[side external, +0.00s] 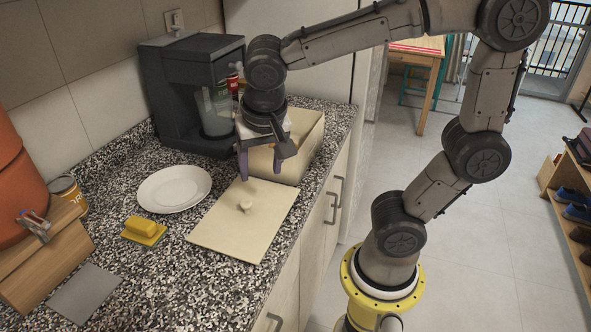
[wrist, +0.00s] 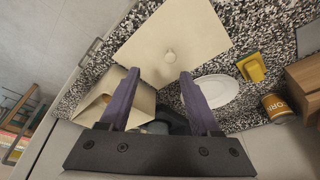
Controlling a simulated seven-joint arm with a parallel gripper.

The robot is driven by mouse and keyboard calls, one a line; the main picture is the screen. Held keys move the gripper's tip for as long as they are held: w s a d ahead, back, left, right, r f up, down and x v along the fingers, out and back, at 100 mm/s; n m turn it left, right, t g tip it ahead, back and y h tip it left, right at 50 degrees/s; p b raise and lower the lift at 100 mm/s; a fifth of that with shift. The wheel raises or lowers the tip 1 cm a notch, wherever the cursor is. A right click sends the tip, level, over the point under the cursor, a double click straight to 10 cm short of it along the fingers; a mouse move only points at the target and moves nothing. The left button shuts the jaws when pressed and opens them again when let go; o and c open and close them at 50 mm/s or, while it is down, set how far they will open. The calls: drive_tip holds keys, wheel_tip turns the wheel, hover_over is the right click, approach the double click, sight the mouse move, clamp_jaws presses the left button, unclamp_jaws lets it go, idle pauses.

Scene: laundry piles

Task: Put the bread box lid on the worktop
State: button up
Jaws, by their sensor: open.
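The bread box lid (side external: 243,222) is a flat cream panel with a small round knob. It lies on the speckled worktop (side external: 190,270), near the front edge. The bread box (side external: 302,152) is a cream box standing behind the lid, partly hidden by my gripper. My gripper (side external: 260,178) is open and empty, above the far end of the lid and in front of the box. In the wrist view the lid (wrist: 175,45) and its knob lie beyond my open fingers (wrist: 157,88), and the box (wrist: 115,97) is at the left finger.
A white plate (side external: 174,188) lies left of the lid. A yellow sponge (side external: 144,230) and a grey flat square (side external: 86,293) are nearer. A dark coffee machine (side external: 190,90) stands behind. A can (side external: 68,194) and an orange dispenser on a wooden stand (side external: 40,255) are at the left.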

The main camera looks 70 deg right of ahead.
drive_tip(key=s+n+t+y, duration=0.2)
drive_tip(key=s+n+t, duration=0.1)
drive_tip(key=s+n, duration=0.6)
drive_tip(key=shift+s+d+r+n, duration=0.15)
drive_tip(key=shift+d+r+n, duration=0.15)
drive_tip(key=shift+d+r, duration=0.1)
